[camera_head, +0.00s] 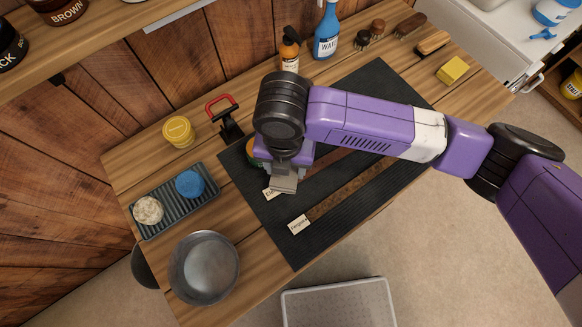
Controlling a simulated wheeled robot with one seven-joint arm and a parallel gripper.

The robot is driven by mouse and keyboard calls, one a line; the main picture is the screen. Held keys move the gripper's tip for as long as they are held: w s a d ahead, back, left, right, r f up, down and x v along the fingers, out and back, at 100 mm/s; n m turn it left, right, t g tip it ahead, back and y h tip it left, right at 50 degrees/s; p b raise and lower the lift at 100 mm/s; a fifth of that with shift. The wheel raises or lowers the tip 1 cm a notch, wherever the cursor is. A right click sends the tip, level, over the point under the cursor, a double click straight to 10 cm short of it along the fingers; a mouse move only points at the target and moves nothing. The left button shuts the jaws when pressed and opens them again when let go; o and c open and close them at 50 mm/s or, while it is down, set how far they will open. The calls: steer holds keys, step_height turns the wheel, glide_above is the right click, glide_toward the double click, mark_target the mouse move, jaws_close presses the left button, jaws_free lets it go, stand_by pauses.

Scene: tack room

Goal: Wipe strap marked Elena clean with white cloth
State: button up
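My gripper (284,184) points down over the left part of the dark mat (285,248). Its fingers are seen from above, so I cannot tell whether they are open or shut, or hold anything. A pale tag (269,194), partly hidden by my gripper, shows letters that look like "El". A reddish-brown strap (336,163) runs to the right near it, partly hidden by my arm. A second tag (299,224), its name hard to read, lies nearer the front by a darker strap (352,197). I see no clear white cloth; a cream, speckled lump (148,210) sits in the ribbed tray (173,221).
A blue lump (189,184) shares the tray. A metal bowl (203,268), yellow tin (178,131) and red-handled tool (222,108) stand left. Bottles (327,30), brushes (409,25) and a yellow block (452,70) line the back. A pale bin (339,304) stands on the floor.

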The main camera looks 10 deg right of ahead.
steer(key=shift+r, duration=0.2)
step_height(320, 180, up, 8)
steer(key=shift+f, duration=0.1)
stand_by(0.6)
stand_by(0.8)
